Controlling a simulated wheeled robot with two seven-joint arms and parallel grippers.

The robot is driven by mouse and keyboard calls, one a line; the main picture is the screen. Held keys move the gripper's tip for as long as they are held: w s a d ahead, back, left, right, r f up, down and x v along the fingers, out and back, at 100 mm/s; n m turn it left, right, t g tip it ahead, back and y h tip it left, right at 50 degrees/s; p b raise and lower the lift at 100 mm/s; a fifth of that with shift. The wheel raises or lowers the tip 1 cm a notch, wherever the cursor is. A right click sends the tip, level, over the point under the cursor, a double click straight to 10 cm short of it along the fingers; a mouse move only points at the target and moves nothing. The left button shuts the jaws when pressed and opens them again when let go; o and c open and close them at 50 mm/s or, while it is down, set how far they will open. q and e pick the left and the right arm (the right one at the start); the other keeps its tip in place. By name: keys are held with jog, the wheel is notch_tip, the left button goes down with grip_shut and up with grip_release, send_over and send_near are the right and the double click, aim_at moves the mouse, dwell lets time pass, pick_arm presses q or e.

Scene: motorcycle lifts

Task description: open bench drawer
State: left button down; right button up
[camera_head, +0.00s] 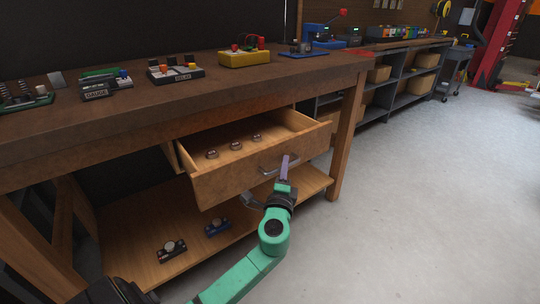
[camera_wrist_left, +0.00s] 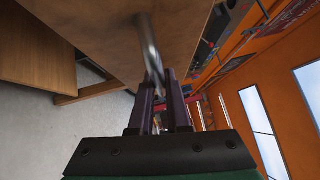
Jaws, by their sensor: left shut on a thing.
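The wooden bench drawer (camera_head: 255,170) hangs under the workbench top and stands pulled out, its inside visible from above. Its grey metal bar handle (camera_head: 266,170) is on the front panel. My left gripper (camera_head: 286,168) is at the handle, shut on it. In the left wrist view the bar handle (camera_wrist_left: 150,48) runs down between the two dark fingers of my left gripper (camera_wrist_left: 160,90), close to the brown drawer front (camera_wrist_left: 95,30). Part of the handle is hidden by the fingers. My right gripper is not in view.
Several small metal parts (camera_head: 235,146) sit in the drawer. The workbench top (camera_head: 120,112) carries gauges and a yellow box (camera_head: 244,59). A lower shelf (camera_head: 135,235) holds two small devices. A bench leg (camera_head: 346,135) stands right of the drawer. Open grey floor (camera_head: 430,200) lies to the right.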

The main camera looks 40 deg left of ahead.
pick_arm(q)
jog(key=s+d, duration=0.2)
jog(key=d, duration=0.6)
jog(key=shift+s+d+b, duration=0.25)
jog(key=shift+s+b, duration=0.05)
jog(key=shift+b, duration=0.05)
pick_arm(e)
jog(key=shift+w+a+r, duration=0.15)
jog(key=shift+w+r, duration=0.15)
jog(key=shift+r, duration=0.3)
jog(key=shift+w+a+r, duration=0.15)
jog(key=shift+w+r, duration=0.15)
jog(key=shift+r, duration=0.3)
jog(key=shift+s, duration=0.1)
pick_arm(q)
jog(key=c, duration=0.9)
grip_release()
